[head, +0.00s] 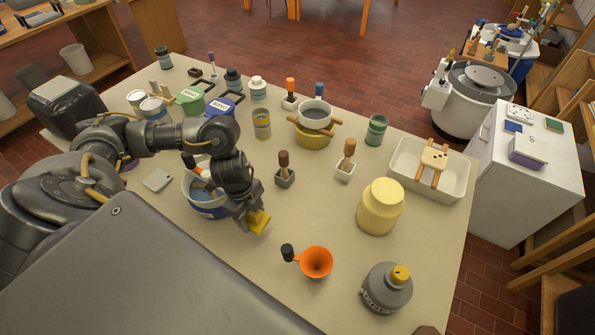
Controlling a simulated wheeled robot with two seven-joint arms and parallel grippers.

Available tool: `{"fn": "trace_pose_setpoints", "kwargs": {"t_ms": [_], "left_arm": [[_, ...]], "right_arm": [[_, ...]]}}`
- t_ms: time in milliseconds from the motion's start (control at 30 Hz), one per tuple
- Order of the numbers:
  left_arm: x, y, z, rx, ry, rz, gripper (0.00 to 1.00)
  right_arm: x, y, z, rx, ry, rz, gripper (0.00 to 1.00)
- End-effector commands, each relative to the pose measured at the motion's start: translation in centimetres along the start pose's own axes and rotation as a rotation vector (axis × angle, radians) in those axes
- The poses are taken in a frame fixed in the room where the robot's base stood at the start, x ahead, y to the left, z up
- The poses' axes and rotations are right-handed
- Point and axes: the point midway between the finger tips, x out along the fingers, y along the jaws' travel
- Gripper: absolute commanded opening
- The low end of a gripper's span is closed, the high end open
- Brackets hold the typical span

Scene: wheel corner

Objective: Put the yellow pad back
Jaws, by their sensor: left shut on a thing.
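The yellow pad (260,222) is held at the fingertips of my left gripper (250,216), low over the table just right of a white-and-blue bucket (208,210). The gripper is shut on it and covers part of it. I cannot tell whether the pad touches the table. A blue pad (513,127) and a green pad (554,124) lie on the white cabinet (500,165) at the right. My right gripper is not in view.
An orange funnel (317,262), a grey canister (386,289) and a pale yellow jar (380,206) stand right of my gripper. Handled tools in small blocks (284,178) stand behind it. A white tray (401,157) holds a small wooden stool. Bare table lies around the funnel.

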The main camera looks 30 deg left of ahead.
Motion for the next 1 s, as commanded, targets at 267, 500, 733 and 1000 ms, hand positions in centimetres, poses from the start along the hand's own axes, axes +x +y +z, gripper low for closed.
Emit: {"fn": "trace_pose_setpoints", "kwargs": {"t_ms": [267,500,733,1000], "left_arm": [[-1.1,-4.7,-3.5,0.058,0.001,-0.002,0.37],[-2.1,-7.8,-9.3,0.183,-0.001,0.019,0.37],[-3.0,-8.3,-15.5,0.262,-0.001,0.033,0.37],[-2.7,-4.8,-17.1,0.163,-0.001,0.027,0.37]], "right_arm": [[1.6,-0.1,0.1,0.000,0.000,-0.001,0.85],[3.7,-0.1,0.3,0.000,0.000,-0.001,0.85],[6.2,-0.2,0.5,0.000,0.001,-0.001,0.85],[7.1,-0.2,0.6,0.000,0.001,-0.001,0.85]]}}
